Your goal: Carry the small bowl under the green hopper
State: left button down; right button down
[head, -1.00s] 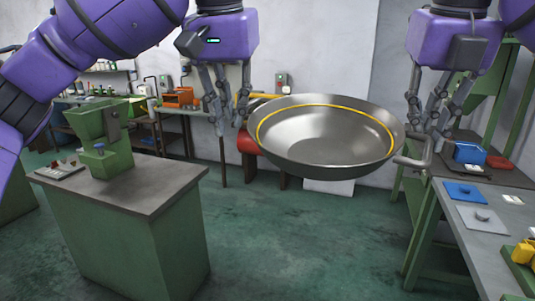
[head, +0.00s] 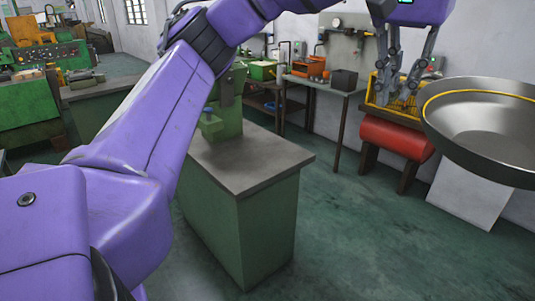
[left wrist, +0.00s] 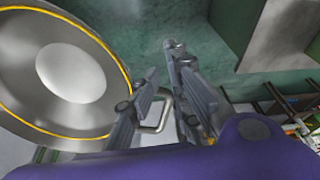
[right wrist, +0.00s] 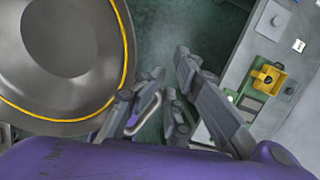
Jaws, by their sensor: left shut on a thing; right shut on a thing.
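The bowl (head: 485,132) is a wide, shiny metal one with a yellow ring inside. It hangs in the air at the right edge of the head view, roughly level, its right part cut off. My right gripper (right wrist: 168,75) is shut on the other handle, seen in the right wrist view, and is outside the head view. The green hopper (head: 228,112) stands on a green cabinet (head: 248,172), partly hidden behind my left arm.
A red cylinder (head: 395,137) on a stand and a white panel (head: 463,196) are by the wall, behind the bowl. A bench with orange boxes (head: 311,67) stands at the back. Green floor (head: 370,235) is clear right of the cabinet.

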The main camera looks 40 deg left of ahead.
aim_at(255, 157)
jog(key=i, duration=3.45)
jog(key=i+u, duration=0.1)
jog(key=u, duration=3.35)
